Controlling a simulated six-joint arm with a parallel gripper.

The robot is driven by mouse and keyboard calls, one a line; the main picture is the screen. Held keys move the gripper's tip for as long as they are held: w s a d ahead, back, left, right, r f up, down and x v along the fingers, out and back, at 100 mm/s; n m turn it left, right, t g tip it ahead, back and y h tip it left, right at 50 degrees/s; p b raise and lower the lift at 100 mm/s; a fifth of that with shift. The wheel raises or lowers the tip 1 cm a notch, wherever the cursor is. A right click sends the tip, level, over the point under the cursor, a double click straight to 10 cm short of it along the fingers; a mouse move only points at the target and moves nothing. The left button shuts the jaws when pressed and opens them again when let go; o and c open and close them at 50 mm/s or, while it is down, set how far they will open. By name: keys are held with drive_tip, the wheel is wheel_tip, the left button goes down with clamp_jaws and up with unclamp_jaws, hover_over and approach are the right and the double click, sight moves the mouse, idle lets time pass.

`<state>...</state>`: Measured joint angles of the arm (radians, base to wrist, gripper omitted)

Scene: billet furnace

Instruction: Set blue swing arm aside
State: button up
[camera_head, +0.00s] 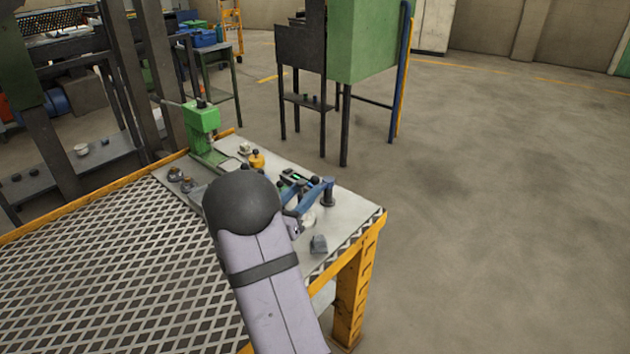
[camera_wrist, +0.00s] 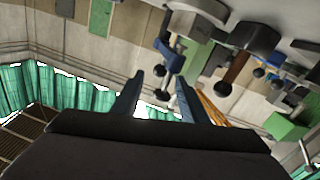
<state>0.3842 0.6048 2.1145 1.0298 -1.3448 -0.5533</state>
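The blue swing arm (camera_head: 318,188) is on the small grey work table, near its right corner, beside a dark upright post (camera_head: 328,199). In the wrist view, a blue bar with dark knobs, apparently the swing arm (camera_wrist: 170,54), shows just beyond the fingertips. My gripper (camera_wrist: 158,78) has its two fingers spread apart, with no object clearly held between them. Whether a finger touches the bar cannot be told.
A green press-like device (camera_head: 201,122), a yellow knobbed part (camera_head: 257,160) and a small grey block (camera_head: 319,244) stand on the same table. A mesh-topped surface (camera_head: 120,270) lies left. A green cabinet (camera_head: 362,40) stands behind. Open floor is at the right.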

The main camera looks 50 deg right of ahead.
sight(312, 183)
drive_tip(key=shift+w+d+p, duration=0.1)
drive_tip(key=shift+w+d, duration=0.1)
drive_tip(key=shift+d, duration=0.9)
drive_tip(key=shift+w+d+p, duration=0.1)
drive_tip(key=shift+w+d, duration=0.15)
drive_tip(key=shift+d, duration=0.8)
drive_tip(key=shift+w+d+p, duration=0.1)
drive_tip(key=shift+w+d, duration=0.1)
drive_tip(key=shift+d, duration=0.9)
